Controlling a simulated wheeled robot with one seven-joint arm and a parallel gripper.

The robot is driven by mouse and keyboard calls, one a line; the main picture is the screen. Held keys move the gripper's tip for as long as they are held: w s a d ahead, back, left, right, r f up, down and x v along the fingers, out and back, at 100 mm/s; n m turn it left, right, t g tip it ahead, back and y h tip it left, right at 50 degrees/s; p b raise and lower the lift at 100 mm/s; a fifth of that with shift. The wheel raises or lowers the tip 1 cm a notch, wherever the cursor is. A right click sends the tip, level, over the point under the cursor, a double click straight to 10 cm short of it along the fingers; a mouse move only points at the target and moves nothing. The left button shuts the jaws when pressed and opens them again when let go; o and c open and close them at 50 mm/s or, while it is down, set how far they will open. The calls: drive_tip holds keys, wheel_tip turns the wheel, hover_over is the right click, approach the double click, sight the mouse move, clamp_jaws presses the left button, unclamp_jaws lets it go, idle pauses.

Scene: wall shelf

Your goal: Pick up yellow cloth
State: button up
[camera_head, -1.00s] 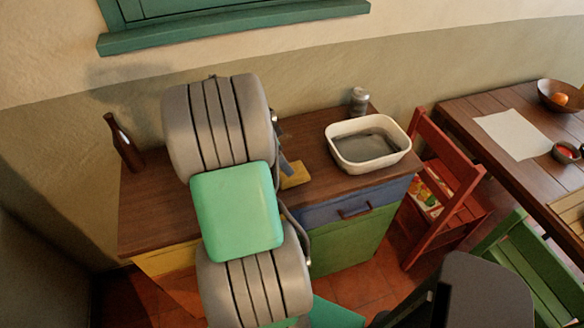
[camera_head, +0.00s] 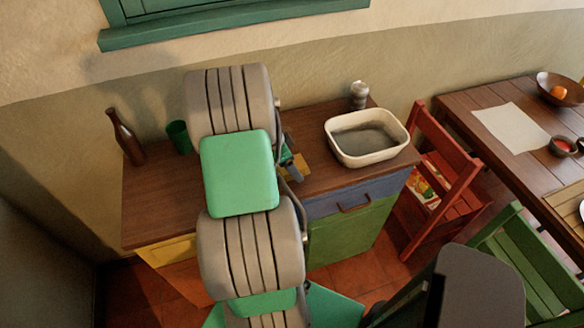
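The yellow cloth (camera_head: 302,164) lies on the brown top of the cabinet (camera_head: 163,201), just right of my arm. It looks like a small flat patch, and its left part is hidden behind my gripper and arm. My gripper (camera_head: 292,172) shows as a small dark and grey shape at the cloth's left edge. It is pointed down close to the cabinet top. I cannot tell whether it touches the cloth or whether its fingers are apart.
A white basin (camera_head: 336,153) and a grey can (camera_head: 358,95) stand at the right of the cabinet top. A brown bottle (camera_head: 126,138) and a green cup (camera_head: 179,136) stand at the left. A red chair (camera_head: 452,170) is beside the cabinet.

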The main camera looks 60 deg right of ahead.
drive_tip(key=shift+f, duration=0.2)
drive_tip(key=shift+c, duration=0.3)
drive_tip(key=c, duration=1.4)
